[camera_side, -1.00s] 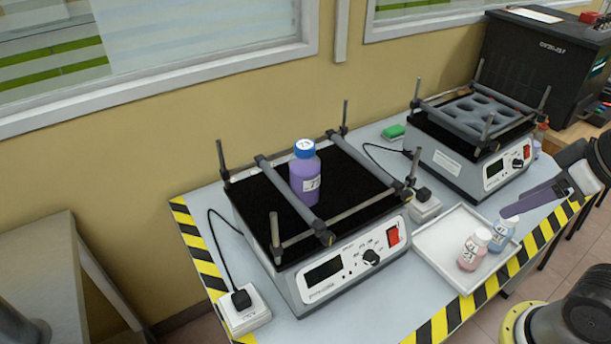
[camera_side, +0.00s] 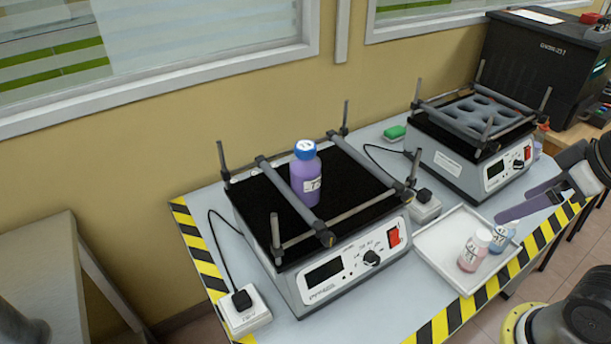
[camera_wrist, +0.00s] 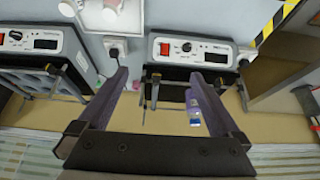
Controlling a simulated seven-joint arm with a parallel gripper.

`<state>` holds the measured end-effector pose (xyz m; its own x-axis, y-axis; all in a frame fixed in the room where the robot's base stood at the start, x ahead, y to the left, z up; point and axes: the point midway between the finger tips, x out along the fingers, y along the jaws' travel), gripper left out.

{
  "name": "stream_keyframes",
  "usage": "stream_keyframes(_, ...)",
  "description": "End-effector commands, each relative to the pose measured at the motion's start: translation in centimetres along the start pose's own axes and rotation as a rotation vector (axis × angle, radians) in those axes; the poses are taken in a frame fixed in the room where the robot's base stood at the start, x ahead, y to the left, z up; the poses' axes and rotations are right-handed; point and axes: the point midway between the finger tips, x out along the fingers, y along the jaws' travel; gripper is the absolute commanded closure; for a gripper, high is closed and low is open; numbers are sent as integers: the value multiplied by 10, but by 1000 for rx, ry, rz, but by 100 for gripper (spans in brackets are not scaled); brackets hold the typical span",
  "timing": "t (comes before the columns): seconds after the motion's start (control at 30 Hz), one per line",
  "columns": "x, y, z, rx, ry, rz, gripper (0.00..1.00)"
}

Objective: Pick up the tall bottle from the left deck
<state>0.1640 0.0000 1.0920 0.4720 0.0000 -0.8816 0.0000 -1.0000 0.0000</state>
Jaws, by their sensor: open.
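The tall bottle (camera_side: 304,178) is purple with a blue cap and a white label. It stands upright on the black deck of the left shaker (camera_side: 252,205), between grey bars. In the wrist view, the bottle (camera_wrist: 193,106) shows upside down, beside the inner side of the right-hand finger and well beyond it. My gripper (camera_side: 511,203) is open and empty at the right of the side view, above the white tray and far from the bottle. Its spread fingers also show in the wrist view (camera_wrist: 158,73).
A white tray (camera_side: 436,243) holds a pink bottle (camera_side: 472,251) and a blue bottle (camera_side: 502,239), partly hidden by my gripper. A second shaker (camera_side: 470,158) with a holed rack stands behind. Rods and bars rise around the left deck. A dark machine (camera_side: 540,65) is at back right.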

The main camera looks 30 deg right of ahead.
Motion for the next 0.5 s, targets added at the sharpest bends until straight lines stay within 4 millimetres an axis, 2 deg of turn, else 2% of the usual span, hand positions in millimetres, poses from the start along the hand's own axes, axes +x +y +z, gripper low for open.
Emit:
stream_keyframes(0.17, 0, -1, 0, -58, -3, -4, 0)
stream_keyframes(0.2, -6, -2, -6, -91, 14, -10, 0)
stream_keyframes(0.37, -29, -12, -60, -238, 70, -45, 0)
stream_keyframes(0.5, -36, -26, -119, -371, 81, -91, 0)
